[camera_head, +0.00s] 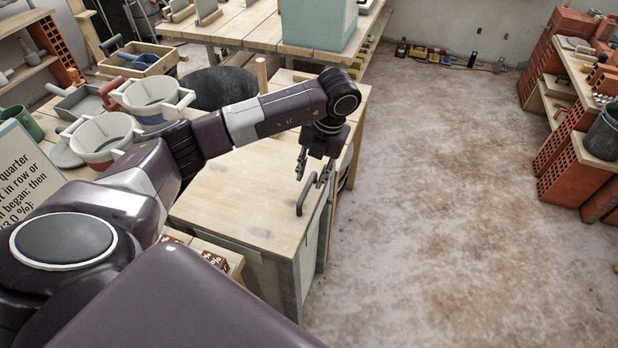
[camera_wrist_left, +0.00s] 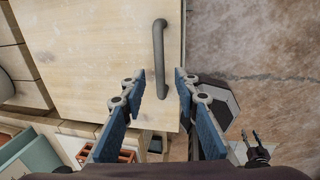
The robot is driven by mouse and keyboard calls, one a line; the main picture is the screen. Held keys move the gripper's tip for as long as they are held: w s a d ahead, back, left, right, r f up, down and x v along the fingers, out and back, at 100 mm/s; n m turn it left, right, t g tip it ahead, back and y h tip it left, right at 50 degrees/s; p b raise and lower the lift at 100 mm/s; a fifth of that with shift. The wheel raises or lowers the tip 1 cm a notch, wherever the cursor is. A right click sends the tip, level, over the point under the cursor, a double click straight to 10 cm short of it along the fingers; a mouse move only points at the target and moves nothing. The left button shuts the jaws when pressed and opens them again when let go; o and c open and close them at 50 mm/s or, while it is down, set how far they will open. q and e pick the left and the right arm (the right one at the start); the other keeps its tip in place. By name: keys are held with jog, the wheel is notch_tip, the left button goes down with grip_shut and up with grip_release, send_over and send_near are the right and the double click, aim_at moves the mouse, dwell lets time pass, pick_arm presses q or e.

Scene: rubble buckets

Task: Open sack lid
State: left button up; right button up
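The sack lid looks like the flat pale wooden top (camera_head: 235,190) of a box, with a grey bar handle (camera_head: 300,208) near its right edge. The lid lies flat and closed. My left gripper (camera_head: 312,172) hangs over the handle end of the lid, fingers pointing down. In the left wrist view the lid (camera_wrist_left: 100,55) fills the upper left, and the handle (camera_wrist_left: 160,50) stands upright. The gripper (camera_wrist_left: 162,80) is open, with the handle's lower part showing between its fingertips. Whether they touch it, I cannot tell. A small two-pronged thing (camera_wrist_left: 258,150) may be my right gripper.
Pale buckets (camera_head: 103,137) and a grey tray (camera_head: 80,101) stand left of the box. A wooden table (camera_head: 250,28) with a teal-grey container (camera_head: 318,25) is behind. Brick stacks (camera_head: 575,170) line the right. The floor (camera_head: 440,190) between is clear.

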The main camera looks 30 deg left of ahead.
aim_at(307, 187)
pick_arm(q)
jog(key=f, duration=0.3)
jog(key=shift+a+f+p, duration=0.2)
jog(key=shift+a+p, duration=0.1)
jog(key=shift+a, duration=0.05)
jog(key=shift+f, duration=0.15)
jog(key=shift+c, duration=1.2)
jog(key=c, duration=0.5)
grip_shut()
pick_arm(e)
jog(key=shift+w+a+r, duration=0.15)
jog(key=shift+a+r, duration=0.15)
jog(key=shift+r, duration=0.15)
